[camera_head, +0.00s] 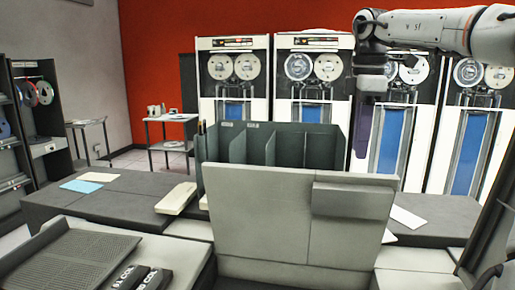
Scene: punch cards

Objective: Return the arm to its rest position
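My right arm (440,30) comes in from the upper right and is raised high. The gap between the fingers cannot be made out. My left arm and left gripper are not in view.
A grey-green compartment rack (287,147) stands behind a large beige panel (262,205). A cream box (177,198), a blue sheet (82,186) and a pale sheet (98,177) lie on the dark counter (115,203). Tape cabinets (313,45) line the red wall.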

